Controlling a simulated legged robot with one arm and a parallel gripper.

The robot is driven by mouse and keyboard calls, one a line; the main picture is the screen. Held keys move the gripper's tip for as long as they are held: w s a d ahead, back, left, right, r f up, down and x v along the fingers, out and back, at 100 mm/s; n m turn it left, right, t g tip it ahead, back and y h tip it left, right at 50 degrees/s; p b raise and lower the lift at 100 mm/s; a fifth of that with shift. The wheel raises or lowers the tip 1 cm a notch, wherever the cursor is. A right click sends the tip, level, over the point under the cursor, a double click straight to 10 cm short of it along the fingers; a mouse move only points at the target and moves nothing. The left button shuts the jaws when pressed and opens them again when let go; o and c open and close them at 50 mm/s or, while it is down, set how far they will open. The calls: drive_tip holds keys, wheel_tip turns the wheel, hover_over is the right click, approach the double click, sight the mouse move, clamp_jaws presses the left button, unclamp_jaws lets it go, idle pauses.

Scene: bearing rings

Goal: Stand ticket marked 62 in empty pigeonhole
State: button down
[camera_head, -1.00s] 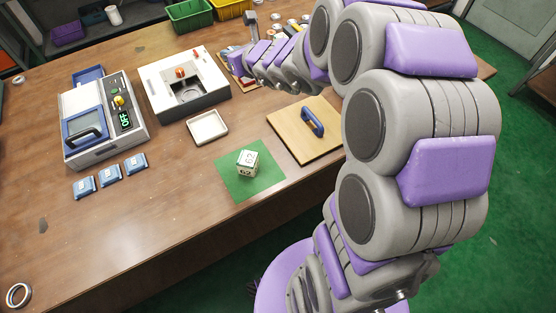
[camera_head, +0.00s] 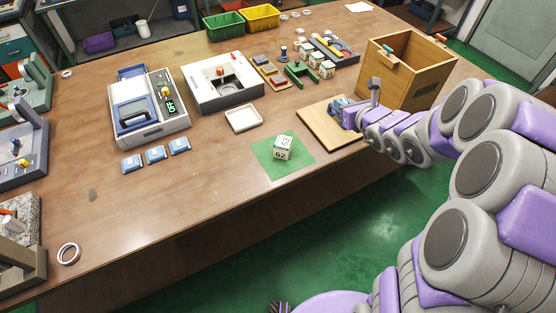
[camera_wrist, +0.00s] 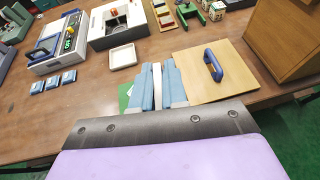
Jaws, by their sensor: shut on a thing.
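My gripper (camera_wrist: 161,85) is shut on a thin white piece (camera_wrist: 157,80), seen edge-on between its blue fingers in the wrist view. No number can be read on it, so I cannot tell whether it is the ticket marked 62. In the head view my gripper (camera_head: 345,112) is above the wooden board, and the piece is too small to make out. A white cube (camera_head: 282,148) with dark numbers, seemingly including 62, sits on a green mat (camera_head: 262,156). No empty pigeonhole can be made out clearly. A rack with coloured slots (camera_head: 270,75) stands further back.
A wooden board (camera_head: 318,137) with a blue handle (camera_wrist: 213,65) lies below my gripper. An open wooden box (camera_head: 412,85) stands to its right. A white tray (camera_head: 243,119), a white box (camera_head: 222,93) and a device with a display (camera_head: 150,112) are leftward.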

drive_tip(key=s+a+f+n+g+y+p, duration=0.1)
drive_tip(key=s+a+f+n+g+y, duration=0.2)
drive_tip(key=f, duration=0.5)
drive_tip(key=s+a+f+n+y+p, duration=0.1)
drive_tip(key=s+a+f, duration=0.3)
drive_tip(key=f, duration=0.5)
drive_tip(key=s+a+f+n+g+y+p, duration=0.1)
drive_tip(key=s+a+f+n+g, duration=0.1)
drive_tip(key=a+f, duration=0.45)
drive_tip(key=w+a+f, duration=0.1)
drive_tip(key=w+a, duration=0.1)
drive_tip(key=w, duration=0.1)
drive_tip(key=w+a+f+b, duration=0.1)
drive_tip(key=w+a, duration=0.2)
drive_tip(key=w, duration=0.1)
drive_tip(key=w+a+f, duration=0.1)
drive_tip(key=w+a, duration=0.1)
drive_tip(key=w, duration=0.2)
drive_tip(key=shift+w+a+f, duration=0.1)
drive_tip(key=shift+a, duration=0.05)
drive_tip(key=shift+w+a, duration=0.25)
drive_tip(key=shift+w, duration=0.25)
drive_tip(key=f, duration=0.2)
drive_tip(key=f+b, duration=0.1)
drive_tip(key=shift+a+f, duration=0.4)
drive_tip(key=shift+d+r, duration=0.1)
drive_tip(key=shift+d, duration=0.1)
